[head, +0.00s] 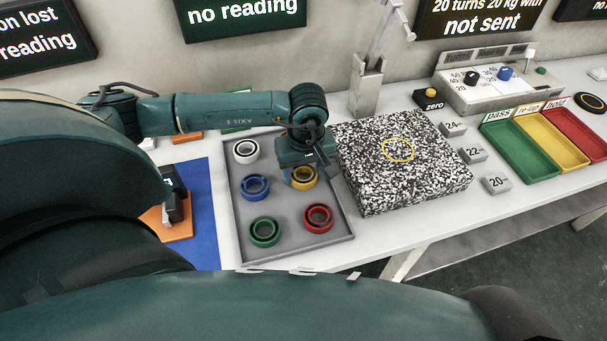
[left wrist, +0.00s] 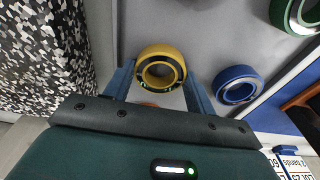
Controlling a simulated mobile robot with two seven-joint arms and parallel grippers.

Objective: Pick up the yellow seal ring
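The yellow seal ring (head: 296,184) lies in the grey tray (head: 284,214), in the back right part. It also shows in the left wrist view (left wrist: 151,53), between my finger tips. My left gripper (head: 306,163) is above it, pointing down and covering its back edge in the head view. The two blue fingers (left wrist: 158,86) are apart, one on each side of the ring, with a gap showing. I cannot tell exactly how high they are above the tray. My right gripper is not in view.
The tray also holds a white ring (head: 245,151), a blue ring (head: 255,187), a green ring (head: 265,231) and a red ring (head: 318,218). A speckled block (head: 402,180) stands close right of the tray. A blue mat (head: 203,225) lies to the left.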

